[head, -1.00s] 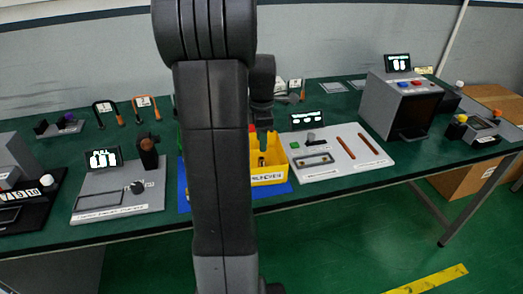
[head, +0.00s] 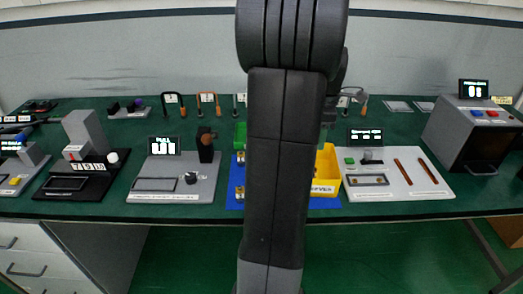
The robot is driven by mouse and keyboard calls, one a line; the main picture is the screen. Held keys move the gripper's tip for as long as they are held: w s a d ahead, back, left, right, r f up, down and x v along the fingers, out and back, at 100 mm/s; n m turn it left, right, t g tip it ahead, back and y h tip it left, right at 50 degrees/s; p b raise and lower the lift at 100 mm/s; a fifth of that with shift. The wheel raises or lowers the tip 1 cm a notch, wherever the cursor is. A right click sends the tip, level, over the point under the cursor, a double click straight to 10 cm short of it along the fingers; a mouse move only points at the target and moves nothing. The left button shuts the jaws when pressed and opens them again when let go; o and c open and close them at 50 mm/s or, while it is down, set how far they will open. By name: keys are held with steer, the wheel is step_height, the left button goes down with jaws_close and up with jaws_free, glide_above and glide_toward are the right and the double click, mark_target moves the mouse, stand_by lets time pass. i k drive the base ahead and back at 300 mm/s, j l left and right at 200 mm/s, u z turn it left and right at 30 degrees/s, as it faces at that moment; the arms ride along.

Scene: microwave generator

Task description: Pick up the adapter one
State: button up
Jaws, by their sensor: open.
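Small brass-coloured parts, possibly adapters, sit on a blue mat (head: 233,203) left of my arm; one is nearer the back (head: 240,158), one nearer the front (head: 240,192). I cannot tell which is adapter one. A yellow bin (head: 328,168) stands on the mat's right part, partly hidden behind my arm.
A white panel (head: 400,187) with two orange-brown rods stands right of the bin. A grey panel (head: 172,190) with a dark knob and display stands left. A grey microwave-like box (head: 470,130) is far right. A green bin (head: 240,133) shows behind the mat. The table's front edge is clear.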

mark_target(241, 155)
steer(key=i+j+u, duration=0.1)
steer(key=u, duration=0.25)
steer(key=i+u, duration=0.15)
steer(key=u, duration=0.25)
steer(key=i+j+u, duration=0.1)
steer(key=u, duration=0.25)
steer(key=i, duration=0.05)
